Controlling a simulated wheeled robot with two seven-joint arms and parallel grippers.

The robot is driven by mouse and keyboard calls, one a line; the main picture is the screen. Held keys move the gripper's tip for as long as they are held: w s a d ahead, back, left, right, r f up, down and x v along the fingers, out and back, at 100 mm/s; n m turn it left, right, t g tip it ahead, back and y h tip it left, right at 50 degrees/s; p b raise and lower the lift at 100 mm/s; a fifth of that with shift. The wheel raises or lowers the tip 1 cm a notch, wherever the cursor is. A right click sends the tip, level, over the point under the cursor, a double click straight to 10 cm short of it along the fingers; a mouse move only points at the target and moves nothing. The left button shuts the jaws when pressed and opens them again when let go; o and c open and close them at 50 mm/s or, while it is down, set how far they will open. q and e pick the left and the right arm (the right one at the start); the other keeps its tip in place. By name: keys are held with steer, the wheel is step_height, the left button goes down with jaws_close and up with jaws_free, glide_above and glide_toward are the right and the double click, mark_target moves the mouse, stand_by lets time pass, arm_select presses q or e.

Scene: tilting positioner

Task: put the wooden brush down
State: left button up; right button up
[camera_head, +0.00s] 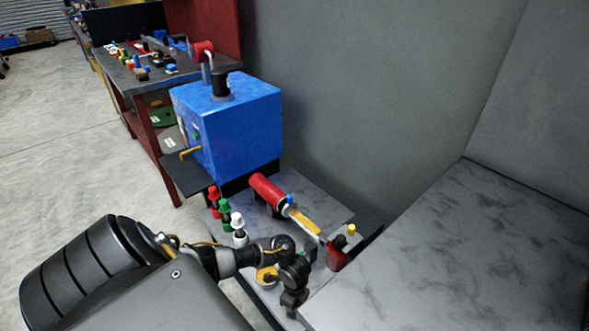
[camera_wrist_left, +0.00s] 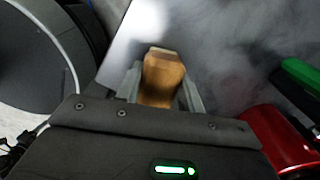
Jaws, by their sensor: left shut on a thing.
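My left gripper (camera_wrist_left: 162,88) is shut on the wooden brush (camera_wrist_left: 164,72). In the left wrist view, the brush's tan wooden end shows between the two grey fingers, and its bristles cannot be made out. In the head view my left gripper (camera_head: 293,280) is a dark shape over the front of the grey marbled table (camera_head: 318,198). The brush cannot be clearly made out there, and whether it touches the table cannot be told. My right gripper is not in view.
A red cylinder tool with a yellow part (camera_head: 268,190) and a red canister (camera_head: 337,258) lie close beyond my gripper. Small red, green and white bottles (camera_head: 225,212) stand to the left. A blue box machine (camera_head: 235,125) is behind. A bare marbled surface (camera_head: 470,250) is at right.

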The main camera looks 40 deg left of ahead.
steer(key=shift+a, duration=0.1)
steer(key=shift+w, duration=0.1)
arm_select(q)
steer(key=shift+f, duration=0.1)
steer(key=o, duration=0.9)
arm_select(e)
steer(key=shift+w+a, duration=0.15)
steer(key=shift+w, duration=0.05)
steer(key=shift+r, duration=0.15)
arm_select(q)
step_height(320, 180, up, 4)
steer(key=shift+r+p, duration=0.1)
steer(key=shift+p, duration=1.15)
step_height(320, 180, up, 7)
steer(key=p, duration=0.3)
steer(key=shift+f, duration=0.2)
steer(key=shift+r+p, duration=0.4)
steer(key=shift+r, duration=0.35)
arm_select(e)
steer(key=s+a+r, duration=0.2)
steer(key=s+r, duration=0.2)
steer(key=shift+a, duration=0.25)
